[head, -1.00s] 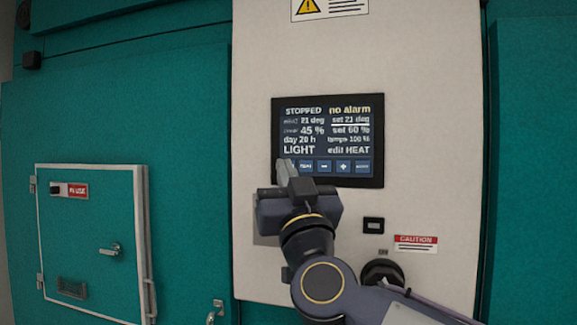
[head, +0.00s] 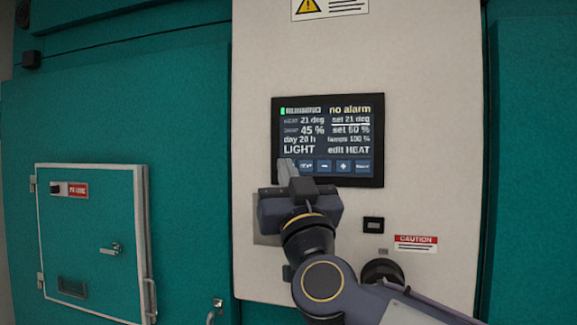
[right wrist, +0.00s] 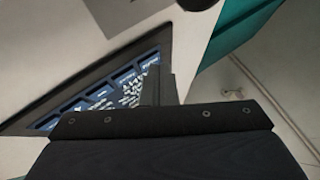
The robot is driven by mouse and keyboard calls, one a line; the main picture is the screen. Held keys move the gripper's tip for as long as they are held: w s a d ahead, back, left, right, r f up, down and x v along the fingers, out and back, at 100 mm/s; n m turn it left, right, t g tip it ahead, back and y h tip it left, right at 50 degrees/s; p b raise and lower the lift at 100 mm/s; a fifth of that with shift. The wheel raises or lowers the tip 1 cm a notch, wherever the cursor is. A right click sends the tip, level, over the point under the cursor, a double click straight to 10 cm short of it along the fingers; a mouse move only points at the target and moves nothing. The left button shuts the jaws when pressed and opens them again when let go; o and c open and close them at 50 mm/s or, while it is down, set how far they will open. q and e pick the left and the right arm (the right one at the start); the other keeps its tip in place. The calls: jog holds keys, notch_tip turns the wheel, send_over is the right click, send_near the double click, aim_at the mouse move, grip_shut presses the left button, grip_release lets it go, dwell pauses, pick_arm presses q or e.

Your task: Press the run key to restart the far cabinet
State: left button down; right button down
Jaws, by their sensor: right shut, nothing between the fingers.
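The cabinet's control screen (head: 328,130) is lit on the pale panel. Its top left line now reads as a green-marked word, apparently RUNNING, beside "no alarm". A row of keys (head: 343,167) runs along its lower edge. The leftmost key, at the screen's lower left, is hidden behind my right gripper (head: 288,170). That gripper is shut and empty, its fingertips at or very close to the screen; I cannot tell whether they touch. In the right wrist view the screen (right wrist: 100,95) lies tilted beyond the fingers (right wrist: 158,88). My left gripper is not in view.
A black switch (head: 373,225) and a caution label (head: 415,243) are below the screen, near my right arm. A white-framed hatch (head: 92,240) with a handle is on the teal door at left. A warning label (head: 330,8) is above.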

jog(key=shift+s+a, duration=0.2)
jog(key=shift+s, duration=0.4)
jog(key=s, duration=0.1)
jog(key=s+a, duration=0.1)
jog(key=s, duration=0.2)
jog(key=shift+s+a+p, duration=0.3)
jog(key=shift+s, duration=0.1)
jog(key=s+d+f+n+g, duration=0.15)
jog(key=d+f+g, duration=0.25)
jog(key=f, duration=0.5)
jog(key=s+d+f+g+y, duration=0.1)
jog(key=s+d+f+g, duration=0.2)
jog(key=f, duration=0.6)
jog(key=d+f+n+g, duration=0.1)
jog(key=d+f+g, duration=0.3)
jog(key=f, duration=0.5)
jog(key=s+d+f+m+g+h, duration=0.1)
jog(key=s+d+f+m+g, duration=0.2)
jog(key=s+f, duration=0.5)
jog(key=s+d+f+m+g+h, duration=0.1)
jog(key=s+d+f+m+g, duration=0.3)
jog(key=s+f, duration=0.5)
notch_tip(320, 180, down, 5)
jog(key=d+g, duration=0.1)
jog(key=d, duration=0.1)
jog(key=shift+d+h+b, duration=0.3)
jog(key=shift+d+h, duration=0.05)
jog(key=shift+h, duration=0.05)
